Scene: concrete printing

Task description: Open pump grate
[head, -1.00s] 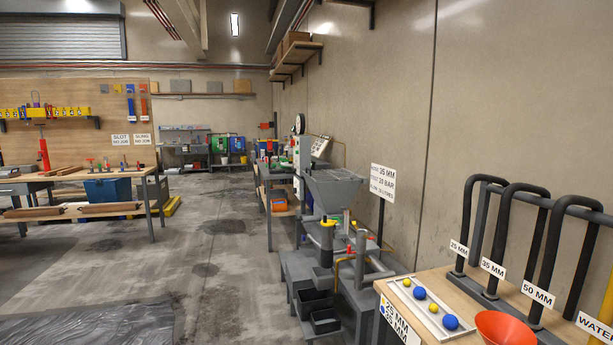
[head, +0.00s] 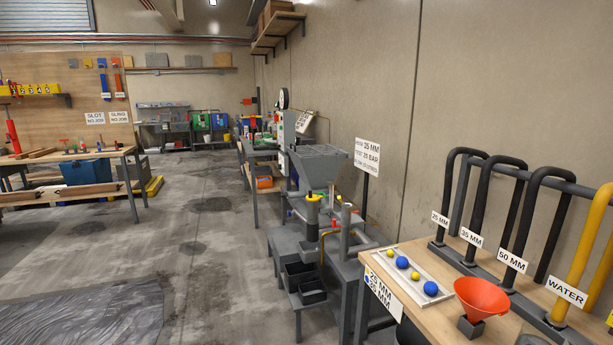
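The pump (head: 325,215) stands against the right wall, with a grey hopper (head: 318,168) on top. The hopper's top opening is seen at a shallow angle, and I cannot tell whether its grate is open or shut. A sign (head: 367,157) on a post stands just right of the hopper. Neither of my grippers shows in the head view.
A wooden bench (head: 445,300) at the front right holds a tray of balls (head: 410,278), a red funnel (head: 482,297) and a rack of hoses (head: 510,225). Black bins (head: 305,280) sit low before the pump. The floor (head: 200,240) left of the pump is clear; plastic sheeting (head: 85,315) lies at front left.

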